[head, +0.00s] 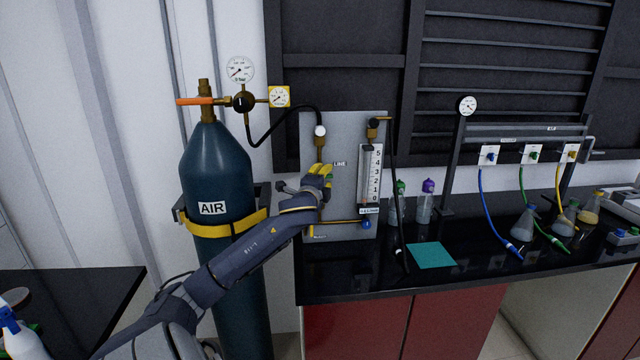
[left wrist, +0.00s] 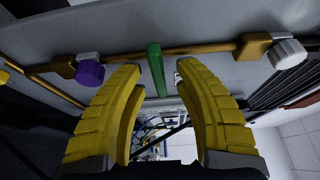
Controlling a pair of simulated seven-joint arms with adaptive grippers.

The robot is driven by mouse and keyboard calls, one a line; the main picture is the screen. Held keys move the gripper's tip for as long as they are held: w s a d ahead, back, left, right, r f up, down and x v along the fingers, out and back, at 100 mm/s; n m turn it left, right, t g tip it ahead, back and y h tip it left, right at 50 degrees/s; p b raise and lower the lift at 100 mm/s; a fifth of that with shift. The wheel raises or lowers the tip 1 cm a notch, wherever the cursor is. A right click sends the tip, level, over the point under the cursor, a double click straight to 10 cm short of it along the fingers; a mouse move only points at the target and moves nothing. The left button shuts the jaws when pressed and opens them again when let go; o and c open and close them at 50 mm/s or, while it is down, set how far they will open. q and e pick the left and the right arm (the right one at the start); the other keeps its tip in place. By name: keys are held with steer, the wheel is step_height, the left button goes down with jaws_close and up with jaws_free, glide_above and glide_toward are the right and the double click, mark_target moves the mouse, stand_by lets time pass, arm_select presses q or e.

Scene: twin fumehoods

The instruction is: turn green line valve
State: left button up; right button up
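The green valve lever (left wrist: 156,70) shows in the left wrist view on a brass pipe along the grey panel. It appears between the two yellow fingers of my left gripper (left wrist: 160,78). The fingers are open, with visible gaps on both sides of the lever, and I see no contact. In the head view my left gripper (head: 319,176) is at the grey panel (head: 312,135), beside the "LINE" label (head: 339,163), and hides the lever there. My right gripper is not in view.
A purple knob (left wrist: 89,73) and a grey knob (left wrist: 288,54) flank the lever. The AIR cylinder (head: 215,165) stands left of the panel. A flowmeter (head: 370,175) and black hose are just right. Bottles and flasks stand farther right on the black bench.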

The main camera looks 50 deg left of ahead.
arm_select(q)
steer(key=v, duration=1.1)
steer(key=shift+s, duration=0.25)
steer(key=shift+d+f, duration=0.1)
steer(key=shift+d, duration=0.05)
